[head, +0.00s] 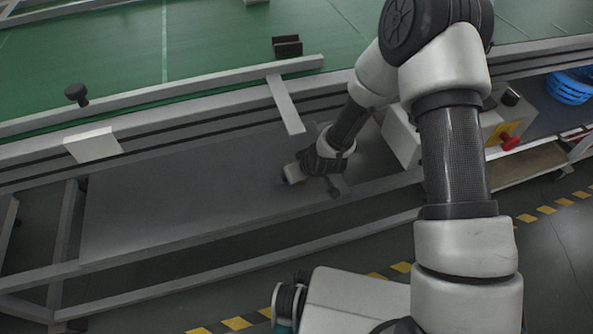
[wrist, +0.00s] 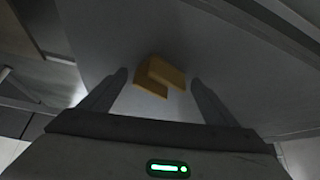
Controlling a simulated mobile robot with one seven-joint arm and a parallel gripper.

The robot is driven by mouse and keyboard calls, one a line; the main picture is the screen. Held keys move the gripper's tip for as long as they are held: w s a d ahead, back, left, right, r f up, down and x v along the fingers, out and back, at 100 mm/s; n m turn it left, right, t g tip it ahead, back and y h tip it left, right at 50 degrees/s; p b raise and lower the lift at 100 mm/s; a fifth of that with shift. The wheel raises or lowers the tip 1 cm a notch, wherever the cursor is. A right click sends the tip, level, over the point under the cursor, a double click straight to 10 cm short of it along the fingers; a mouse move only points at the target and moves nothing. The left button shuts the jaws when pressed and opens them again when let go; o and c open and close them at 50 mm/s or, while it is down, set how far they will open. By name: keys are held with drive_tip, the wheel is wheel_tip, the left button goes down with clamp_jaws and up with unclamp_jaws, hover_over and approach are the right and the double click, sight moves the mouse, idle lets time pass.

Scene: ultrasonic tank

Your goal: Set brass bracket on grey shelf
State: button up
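The brass bracket (wrist: 163,77) is a yellow-brown angled piece in the wrist view. It appears to rest on the grey shelf (wrist: 225,60). My gripper (wrist: 157,78) is open, with one finger on each side of the bracket and a visible gap on both sides. In the head view the grey shelf (head: 170,195) is the long flat panel below the green conveyor. My gripper end (head: 325,175) is low over the right part of that shelf. The bracket is not visible in the head view.
The conveyor rail (head: 160,122) runs above the shelf, with a slanted strut (head: 286,103) close to my wrist. A control box with a red button (head: 510,142) stands to the right. A blue basket (head: 569,88) is at the far right. The shelf's left part is clear.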

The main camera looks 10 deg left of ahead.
drive_tip(key=shift+r, duration=0.2)
drive_tip(key=p+v, duration=0.3)
drive_tip(key=v, duration=0.9)
idle(0.9)
